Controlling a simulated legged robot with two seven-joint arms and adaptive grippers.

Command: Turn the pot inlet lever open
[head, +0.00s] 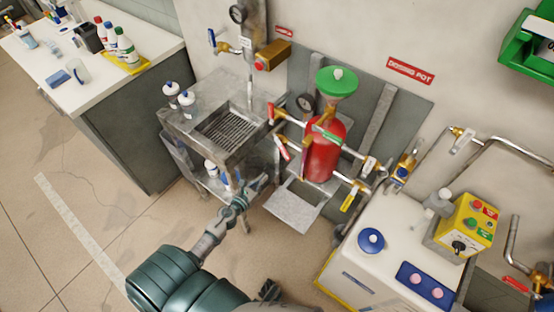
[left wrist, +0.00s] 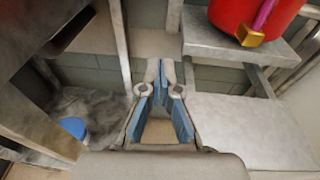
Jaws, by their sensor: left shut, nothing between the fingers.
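The red dosing pot (head: 322,150) stands against the wall panel under a green funnel (head: 336,83). Pipes with several levers surround it: a red lever (head: 271,113) at upper left, a red lever (head: 282,148) below it, a green lever (head: 327,135) across the pot and a yellow lever (head: 348,201) at lower right. I cannot tell which is the inlet lever. My left gripper (head: 262,182) is shut and empty, low and left of the pot. In the left wrist view its fingertips (left wrist: 161,68) touch nothing; the pot's base (left wrist: 262,14) shows at upper right.
A metal sink stand (head: 205,105) with bottles is left of the pot. A grey plate (head: 292,208) sticks out below the pot. A white tank (head: 385,238) with a yellow control box (head: 467,225) stands at right. A bench (head: 95,75) is at upper left; open floor lies before it.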

